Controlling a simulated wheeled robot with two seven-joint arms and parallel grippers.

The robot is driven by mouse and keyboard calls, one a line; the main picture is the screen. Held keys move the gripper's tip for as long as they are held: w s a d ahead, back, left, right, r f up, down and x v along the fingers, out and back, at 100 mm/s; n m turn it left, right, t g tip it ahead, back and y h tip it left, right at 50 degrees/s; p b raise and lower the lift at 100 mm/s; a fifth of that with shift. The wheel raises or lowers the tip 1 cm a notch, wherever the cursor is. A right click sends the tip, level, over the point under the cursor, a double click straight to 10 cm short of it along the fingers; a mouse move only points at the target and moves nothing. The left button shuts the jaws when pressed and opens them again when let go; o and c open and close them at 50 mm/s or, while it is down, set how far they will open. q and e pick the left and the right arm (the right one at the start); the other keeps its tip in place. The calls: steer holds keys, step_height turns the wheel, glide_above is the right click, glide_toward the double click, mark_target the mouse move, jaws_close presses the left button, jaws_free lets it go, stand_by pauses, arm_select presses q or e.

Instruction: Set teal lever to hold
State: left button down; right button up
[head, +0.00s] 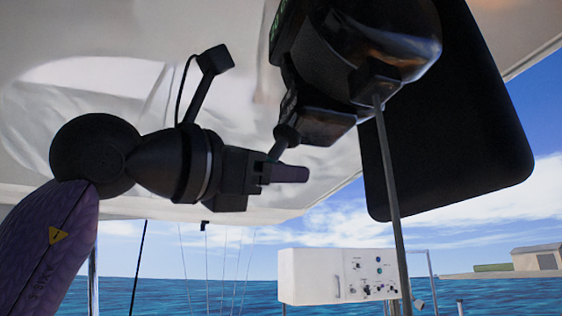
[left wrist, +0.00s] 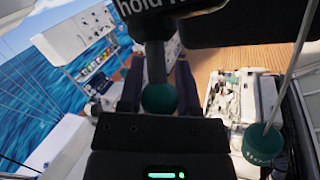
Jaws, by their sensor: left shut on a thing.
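The teal lever shows in the left wrist view as a dark shaft with a round teal knob (left wrist: 160,98) between my fingers. In the head view its dark shaft (head: 285,138) slopes down from a black overhead unit (head: 345,60), and its knob is hidden by the fingers. My left gripper (head: 285,172) is shut on the lever's end, and it also shows in the left wrist view (left wrist: 159,92). A black label with white letters (left wrist: 148,6), partly cut off, reads "hold" above the lever. My right gripper is not in view.
A thin rod (head: 390,180) hangs from the overhead unit, right of my gripper. A teal cylinder (left wrist: 262,145) hangs on a rod at right in the left wrist view. A dark panel (head: 450,120) is at upper right. A white control box (head: 310,276) stands lower down.

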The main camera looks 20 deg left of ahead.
arm_select(q)
steer(key=shift+w+a+r+m+g+h+p, duration=0.2)
steer(key=shift+m+g+h+p, duration=0.45)
steer(key=shift+m, duration=0.6)
steer(key=shift+w+a+r+m+g+h+p, duration=0.1)
steer(key=shift+w+m+g+h+p, duration=0.35)
steer(key=shift+m+h+p, duration=0.55)
steer(key=shift+w+a+r+m+g+h+p, duration=0.15)
steer(key=shift+m+g+h+p, duration=0.35)
steer(key=shift+m, duration=0.95)
steer(key=shift+f+h, duration=0.1)
steer(key=shift+h, duration=0.15)
steer(key=shift+c, duration=1.5)
jaws_free()
steer(key=shift+f, duration=0.1)
steer(key=b+v, duration=0.4)
steer(key=v, duration=0.5)
steer(key=shift+s+a, duration=0.25)
steer(key=shift+a, duration=0.15)
